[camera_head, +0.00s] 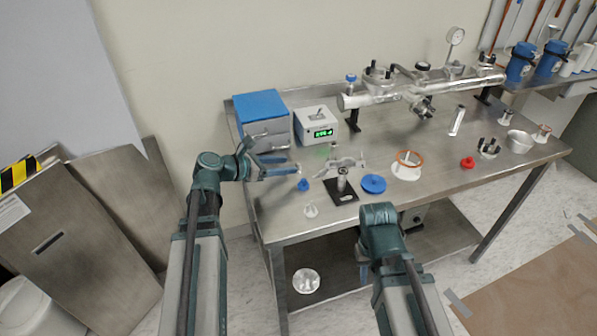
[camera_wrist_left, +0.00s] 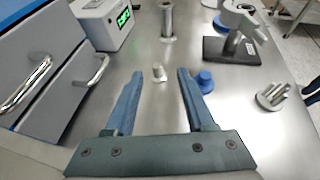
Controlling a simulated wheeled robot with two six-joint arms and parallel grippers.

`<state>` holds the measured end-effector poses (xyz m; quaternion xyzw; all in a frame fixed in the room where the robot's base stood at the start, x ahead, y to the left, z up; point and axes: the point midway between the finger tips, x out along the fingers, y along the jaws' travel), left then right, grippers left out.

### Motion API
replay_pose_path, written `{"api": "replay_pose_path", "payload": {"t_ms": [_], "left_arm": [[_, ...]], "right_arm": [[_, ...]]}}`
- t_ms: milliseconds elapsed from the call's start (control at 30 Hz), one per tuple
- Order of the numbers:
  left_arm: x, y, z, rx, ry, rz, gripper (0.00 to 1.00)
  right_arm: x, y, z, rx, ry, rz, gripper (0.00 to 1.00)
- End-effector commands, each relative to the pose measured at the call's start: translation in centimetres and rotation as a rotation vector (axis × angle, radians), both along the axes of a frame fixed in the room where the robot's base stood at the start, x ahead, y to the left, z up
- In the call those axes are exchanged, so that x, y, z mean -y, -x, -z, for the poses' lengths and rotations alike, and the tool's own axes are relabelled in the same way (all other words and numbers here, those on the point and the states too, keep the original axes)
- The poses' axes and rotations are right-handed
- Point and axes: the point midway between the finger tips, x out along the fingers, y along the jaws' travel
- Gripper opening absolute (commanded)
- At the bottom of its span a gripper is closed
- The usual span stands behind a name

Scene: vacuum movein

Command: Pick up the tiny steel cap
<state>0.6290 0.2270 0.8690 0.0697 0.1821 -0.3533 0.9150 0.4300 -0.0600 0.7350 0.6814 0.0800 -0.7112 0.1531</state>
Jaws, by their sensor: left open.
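The tiny steel cap (camera_wrist_left: 158,73) is a small bright cylinder standing on the steel bench top, seen in the left wrist view. It stands just ahead of the gap between the blue fingers of my left gripper (camera_wrist_left: 153,76), apart from both. My left gripper (camera_head: 294,166) is open and empty, low over the left part of the bench in the head view. My right arm's wrist (camera_head: 380,225) is in front of the bench's near edge. Its fingers are mostly hidden, so their state does not show.
A blue knob (camera_wrist_left: 205,82) stands close beside the right finger. A drawer cabinet (camera_wrist_left: 40,65) with handles is on the left, near a green-display box (camera_wrist_left: 106,24). A black-based stand (camera_wrist_left: 232,50) and a pronged fitting (camera_wrist_left: 271,97) are on the right.

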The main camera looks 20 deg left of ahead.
Motion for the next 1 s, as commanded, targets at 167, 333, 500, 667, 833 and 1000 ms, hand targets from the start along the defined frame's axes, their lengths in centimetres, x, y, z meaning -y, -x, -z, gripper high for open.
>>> {"api": "replay_pose_path", "payload": {"t_ms": [167, 333, 500, 667, 833, 1000], "left_arm": [[0.5, -0.6, 0.3, 0.000, 0.000, -0.001, 0.55], [0.6, -0.8, 0.4, 0.001, -0.001, -0.001, 0.55], [1.4, -2.1, 1.3, 0.000, -0.002, 0.002, 0.55], [2.7, -3.8, 2.3, 0.000, -0.001, 0.001, 0.55], [3.4, -4.5, 2.4, 0.001, -0.001, -0.001, 0.55], [3.4, -4.4, 2.4, 0.001, -0.001, -0.001, 0.49]], "right_arm": [[0.0, 0.0, 0.3, 0.000, 0.000, 0.000, 0.27], [0.0, 0.0, 0.4, 0.000, 0.000, 0.000, 0.27], [0.0, 0.0, 1.3, 0.000, 0.000, 0.000, 0.27], [0.0, 0.0, 2.3, 0.000, 0.000, 0.000, 0.27], [0.0, 0.0, 2.4, 0.000, 0.000, 0.000, 0.27], [0.0, 0.0, 2.4, 0.000, 0.000, 0.000, 0.27]]}}
